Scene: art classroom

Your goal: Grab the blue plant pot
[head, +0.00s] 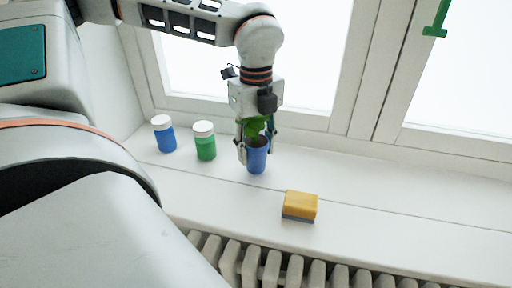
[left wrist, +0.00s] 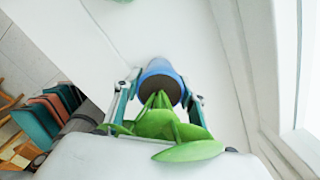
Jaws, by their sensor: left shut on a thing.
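The blue plant pot (head: 258,158) stands upright on the white windowsill in the head view, with a green plant (head: 255,127) in it. My left gripper (head: 256,153) comes down from above and is shut on the pot, one finger on each side. In the left wrist view the pot's blue rim and dark soil (left wrist: 160,85) lie between the two fingers (left wrist: 160,97). The green leaves (left wrist: 175,130) spread toward the camera and hide part of the gripper's base. My right gripper is in neither view.
A green jar (head: 204,142) and a blue jar (head: 164,135), both with white lids, stand left of the pot. A yellow and grey sponge (head: 300,205) lies in front of it to the right. The windowsill (head: 400,215) is clear farther right. A radiator (head: 270,268) is below its front edge.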

